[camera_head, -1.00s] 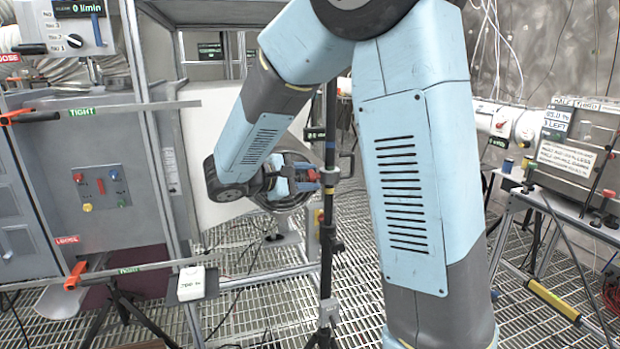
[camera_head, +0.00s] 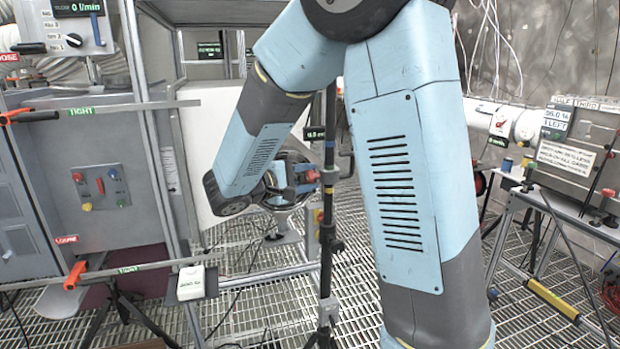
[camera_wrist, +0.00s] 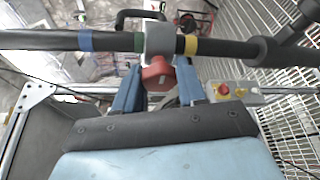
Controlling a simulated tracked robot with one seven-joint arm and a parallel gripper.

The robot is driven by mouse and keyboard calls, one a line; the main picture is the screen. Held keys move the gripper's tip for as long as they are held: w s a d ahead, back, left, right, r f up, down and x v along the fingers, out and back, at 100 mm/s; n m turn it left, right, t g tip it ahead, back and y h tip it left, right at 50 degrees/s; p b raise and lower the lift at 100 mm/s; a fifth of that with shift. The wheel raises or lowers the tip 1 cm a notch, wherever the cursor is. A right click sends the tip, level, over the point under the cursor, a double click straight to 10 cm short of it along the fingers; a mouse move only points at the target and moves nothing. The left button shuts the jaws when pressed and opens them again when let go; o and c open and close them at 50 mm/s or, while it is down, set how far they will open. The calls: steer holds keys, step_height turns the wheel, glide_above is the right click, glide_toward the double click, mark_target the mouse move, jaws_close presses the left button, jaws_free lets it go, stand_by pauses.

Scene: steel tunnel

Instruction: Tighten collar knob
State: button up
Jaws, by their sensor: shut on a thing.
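A dark upright pole (camera_head: 329,120) stands in the middle of the head view. In the wrist view the pole (camera_wrist: 60,40) runs across the top with blue, green and yellow bands. A grey collar (camera_wrist: 159,38) sits on it between the green and yellow bands. The red collar knob (camera_wrist: 157,74) sticks out of the collar. My gripper (camera_wrist: 157,82) has a blue finger on each side of the knob and is shut on it. In the head view my gripper (camera_head: 292,176) reaches the pole from the left, and my forearm hides part of the surroundings.
A bench with a labelled box (camera_head: 570,145) stands at the right. A white tag box (camera_head: 190,283) hangs low on the frame. Cables lie on the grated floor (camera_head: 265,310).

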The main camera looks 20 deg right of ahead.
steer(key=shift+s+f, duration=0.15)
steer(key=shift+f, duration=0.05)
steer(key=o, duration=1.1)
steer(key=shift+r, duration=0.1)
steer(key=shift+c, duration=0.2)
steer(key=v, duration=1.3)
steer(key=shift+a, duration=0.35)
